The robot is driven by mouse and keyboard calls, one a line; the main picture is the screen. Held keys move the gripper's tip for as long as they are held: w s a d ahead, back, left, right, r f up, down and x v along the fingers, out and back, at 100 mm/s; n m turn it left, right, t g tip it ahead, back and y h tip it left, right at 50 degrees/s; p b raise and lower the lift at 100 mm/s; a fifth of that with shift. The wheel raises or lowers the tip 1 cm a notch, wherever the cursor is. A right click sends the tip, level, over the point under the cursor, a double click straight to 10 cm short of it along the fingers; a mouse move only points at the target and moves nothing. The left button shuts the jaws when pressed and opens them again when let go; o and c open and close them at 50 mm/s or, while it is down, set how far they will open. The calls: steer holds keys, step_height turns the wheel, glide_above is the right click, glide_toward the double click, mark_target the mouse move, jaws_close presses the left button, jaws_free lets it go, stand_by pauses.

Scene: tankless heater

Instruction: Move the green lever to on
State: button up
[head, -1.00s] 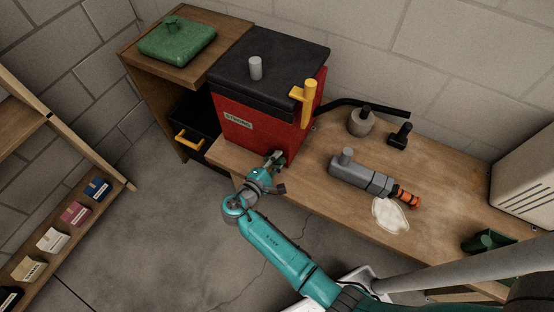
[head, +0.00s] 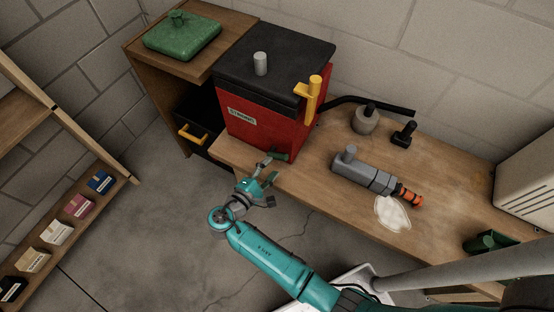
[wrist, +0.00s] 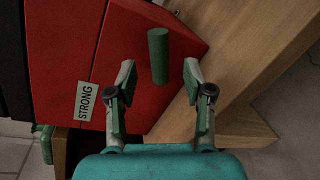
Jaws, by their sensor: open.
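The green lever (head: 280,156) is a short dark green cylinder low on the front of the red heater (head: 258,128), by its right corner. In the wrist view, the green lever (wrist: 159,56) stands out from the red face, just beyond and between the fingertips. My gripper (head: 267,170) is open and empty, in front of the lever and slightly below and left of it in the head view. The gripper (wrist: 160,82) shows both fingers spread in the wrist view, with no visible contact on the lever. The lever's base is partly unclear.
A yellow handle (head: 313,98) sticks up at the heater's right side. A grey tool with an orange end (head: 365,175) lies on the wooden bench (head: 315,195). A black drawer with a yellow pull (head: 190,135) is at left. Floor in front is clear.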

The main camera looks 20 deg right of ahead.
steer(key=shift+v, duration=2.7)
steer(key=s+d+f+y, duration=0.1)
steer(key=s+d+f, duration=0.1)
steer(key=f, duration=0.1)
steer(key=s+d+f+y, duration=0.2)
steer(key=d+f, duration=0.1)
steer(key=s+d+f+y, duration=0.1)
steer(key=s+d+f, duration=0.1)
steer(key=f, duration=0.1)
steer(key=shift+s+d+f+n+t+y, duration=0.2)
steer(key=shift+s+f+n+t+y, duration=0.05)
steer(key=shift+s+n+t+y, duration=0.15)
steer(key=s+r+m+t+y, duration=0.15)
steer(key=s+m+y, duration=0.45)
steer(key=s, duration=1.2)
steer(key=s+r+m+t+y, duration=0.1)
steer(key=s+r+m+t, duration=0.1)
steer(key=r, duration=0.9)
steer(key=s+r+m+t+y, duration=0.2)
steer(key=s+r+m, duration=0.2)
steer(key=s+r, duration=0.3)
step_height(320, 180, up, 5)
steer(key=shift+m+t, duration=0.35)
steer(key=shift+m, duration=0.05)
